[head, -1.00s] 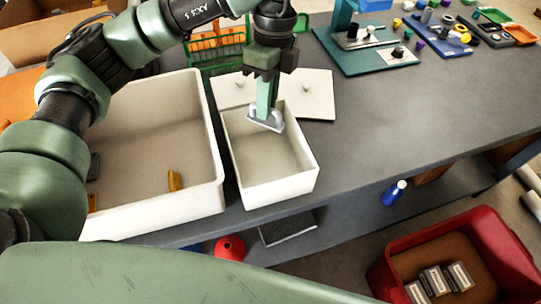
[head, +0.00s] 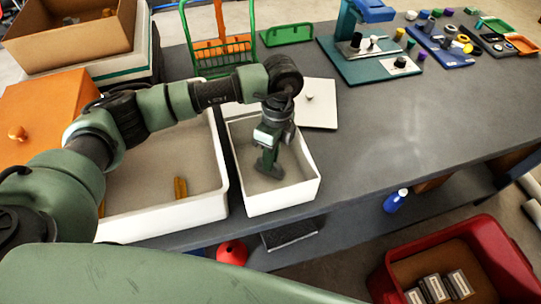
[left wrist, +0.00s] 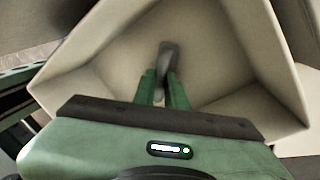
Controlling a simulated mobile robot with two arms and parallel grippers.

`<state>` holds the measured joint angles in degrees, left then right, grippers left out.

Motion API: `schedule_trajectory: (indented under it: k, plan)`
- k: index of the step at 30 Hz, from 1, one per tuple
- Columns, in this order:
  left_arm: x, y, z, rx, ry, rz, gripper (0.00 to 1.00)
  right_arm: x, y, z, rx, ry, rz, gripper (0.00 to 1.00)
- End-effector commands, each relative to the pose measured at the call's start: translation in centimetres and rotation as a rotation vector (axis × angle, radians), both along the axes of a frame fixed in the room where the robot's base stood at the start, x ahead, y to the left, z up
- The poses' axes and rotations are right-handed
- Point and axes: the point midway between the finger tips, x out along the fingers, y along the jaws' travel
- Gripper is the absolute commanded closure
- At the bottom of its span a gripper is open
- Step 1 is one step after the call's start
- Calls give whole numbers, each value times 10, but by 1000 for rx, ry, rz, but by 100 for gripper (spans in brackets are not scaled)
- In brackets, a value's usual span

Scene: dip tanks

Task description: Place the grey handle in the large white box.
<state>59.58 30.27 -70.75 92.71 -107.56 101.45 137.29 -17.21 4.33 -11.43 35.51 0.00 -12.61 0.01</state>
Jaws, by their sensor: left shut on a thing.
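The grey handle (left wrist: 167,57) is between the fingers of my left gripper (left wrist: 164,88) in the left wrist view. In the head view, my left gripper (head: 268,166) points down inside the smaller white box (head: 283,202), below its rim. The handle is hard to tell from the fingertips there. The wrist view shows pale box walls around the gripper; whether the handle touches the floor I cannot tell. The large white box (head: 165,222) stands to the left, with a yellow piece (head: 181,188) in it and my left arm over its back part. My right gripper is not in view.
A white lid (head: 318,104) with a knob lies behind the smaller box. A green wire basket (head: 222,50) and a blue-and-teal stand (head: 362,48) are farther back. The table's right middle is clear. A red bin (head: 470,240) stands below the front edge.

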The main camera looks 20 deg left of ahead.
Motion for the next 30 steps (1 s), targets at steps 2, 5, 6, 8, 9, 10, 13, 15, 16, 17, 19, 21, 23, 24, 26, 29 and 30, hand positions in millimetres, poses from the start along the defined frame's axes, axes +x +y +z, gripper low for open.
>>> schedule_trajectory:
  k: [2, 5, 6, 8, 9, 10, 13, 15, 16, 17, 19, 21, 23, 24, 26, 29, 30]
  plan:
    - [1, 0, 1, -2, -2, -1, 100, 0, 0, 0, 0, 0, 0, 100]
    - [1, 0, 1, -2, -2, -1, 100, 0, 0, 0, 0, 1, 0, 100]
    - [0, 0, 0, -1, -1, -1, 100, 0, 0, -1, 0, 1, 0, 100]
    - [0, 0, -2, -1, -1, -1, 100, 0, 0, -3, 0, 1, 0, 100]
    - [0, 0, -4, -1, -1, -1, 100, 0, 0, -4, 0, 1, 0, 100]
    - [0, 0, -3, -1, -1, 0, 82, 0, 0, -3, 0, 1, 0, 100]
    - [0, 0, -3, -1, 0, -1, 66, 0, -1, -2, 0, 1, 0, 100]
    - [0, 0, -3, -1, 0, 0, 66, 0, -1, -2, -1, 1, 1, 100]
    - [0, 0, -3, -1, 0, 0, 66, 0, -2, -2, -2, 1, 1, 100]
    - [0, 0, -3, -1, 0, 0, 66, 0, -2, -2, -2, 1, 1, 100]
    - [0, 0, -2, -1, 0, 0, 66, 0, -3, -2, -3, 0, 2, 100]
    - [0, 0, -2, -1, -1, 0, 66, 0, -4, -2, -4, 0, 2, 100]
    - [0, 0, 2, -1, -1, -1, 66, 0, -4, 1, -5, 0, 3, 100]
    - [1, 0, 4, -2, -2, -1, 66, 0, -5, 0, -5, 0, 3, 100]
    - [3, -1, 10, -3, -4, -1, 66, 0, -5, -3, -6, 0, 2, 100]
    - [7, -2, 27, -3, -5, -2, 66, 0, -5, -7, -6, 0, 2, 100]
    - [8, -2, 35, -2, -6, -2, 66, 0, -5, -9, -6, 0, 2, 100]
